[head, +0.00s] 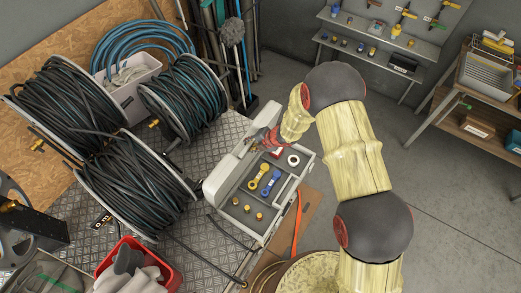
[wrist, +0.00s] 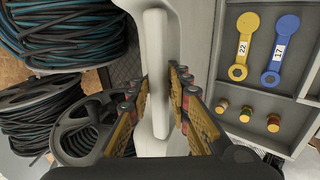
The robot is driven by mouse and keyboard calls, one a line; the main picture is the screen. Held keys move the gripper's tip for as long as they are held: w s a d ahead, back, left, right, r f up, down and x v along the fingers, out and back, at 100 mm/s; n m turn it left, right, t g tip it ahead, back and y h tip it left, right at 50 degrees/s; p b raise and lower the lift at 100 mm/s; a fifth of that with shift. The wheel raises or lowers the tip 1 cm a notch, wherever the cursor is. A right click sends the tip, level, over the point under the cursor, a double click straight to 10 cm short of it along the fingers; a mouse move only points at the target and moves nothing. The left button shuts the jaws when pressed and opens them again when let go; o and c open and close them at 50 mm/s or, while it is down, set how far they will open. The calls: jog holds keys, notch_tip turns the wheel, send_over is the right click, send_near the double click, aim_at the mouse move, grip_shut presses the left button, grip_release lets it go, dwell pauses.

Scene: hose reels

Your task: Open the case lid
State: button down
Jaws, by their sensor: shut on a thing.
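The grey case (head: 263,212) sits on the metal plate surface with its lid (head: 226,158) standing raised along its left side. The open case shows a yellow tool, a blue tool, a white ring and several brass fittings in its compartments. My gripper (head: 268,139) is at the far end of the lid. In the wrist view, the fingers of my gripper (wrist: 162,108) are on both sides of a pale upright part of the lid (wrist: 155,70), closed on it. The yellow tool (wrist: 242,45) and blue tool (wrist: 281,48) lie to the right. My arm hides part of the case's far end.
Hose reels (head: 187,97) stand left of the case, with a red bin (head: 117,268) in front of them. Upright poles (head: 236,50) stand behind. Open floor lies beyond my arm.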

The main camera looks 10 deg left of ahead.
aim_at(243, 144)
jog(key=shift+w+a+r, duration=0.1)
jog(key=shift+w+a, duration=0.15)
jog(key=shift+a, duration=0.35)
jog(key=shift+w+a+r, duration=0.1)
jog(key=shift+w+a, duration=0.2)
jog(key=shift+a, duration=0.3)
jog(key=shift+w+a+r, duration=0.1)
jog(key=shift+w+a, duration=0.15)
jog(key=shift+a, duration=0.35)
jog(key=c, duration=2.1)
grip_release()
jog(key=o, duration=0.3)
jog(key=shift+s+d+f, duration=0.1)
jog(key=shift+o, duration=0.2)
jog(key=v, duration=1.2)
